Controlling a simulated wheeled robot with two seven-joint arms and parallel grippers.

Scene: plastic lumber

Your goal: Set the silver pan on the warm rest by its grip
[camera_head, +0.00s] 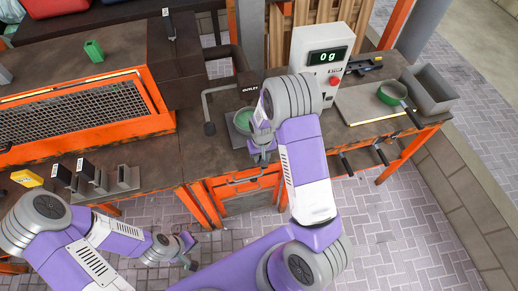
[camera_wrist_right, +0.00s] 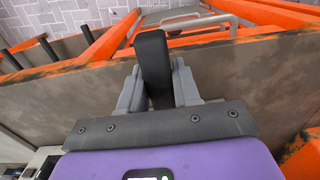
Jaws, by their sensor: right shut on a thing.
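A pan (camera_head: 243,121) with green inside and a pale rim stands on a grey plate (camera_head: 232,137) near the outlet, partly hidden by my right arm. My right gripper (camera_head: 263,155) is just in front of it, at the bench's front edge. In the right wrist view its fingers (camera_wrist_right: 156,88) are shut on a black bar-shaped grip (camera_wrist_right: 152,58); the pan's bowl is out of that view. I cannot tell which surface is the warm rest. My left gripper (camera_head: 186,252) hangs low in front of the bench, away from the pan; its jaws are too small to read.
A white scale box (camera_head: 321,58) reads 0 g. An orange-framed mesh (camera_head: 75,116) fills the left bench. Dark handles (camera_head: 380,154) jut from the right bench front.

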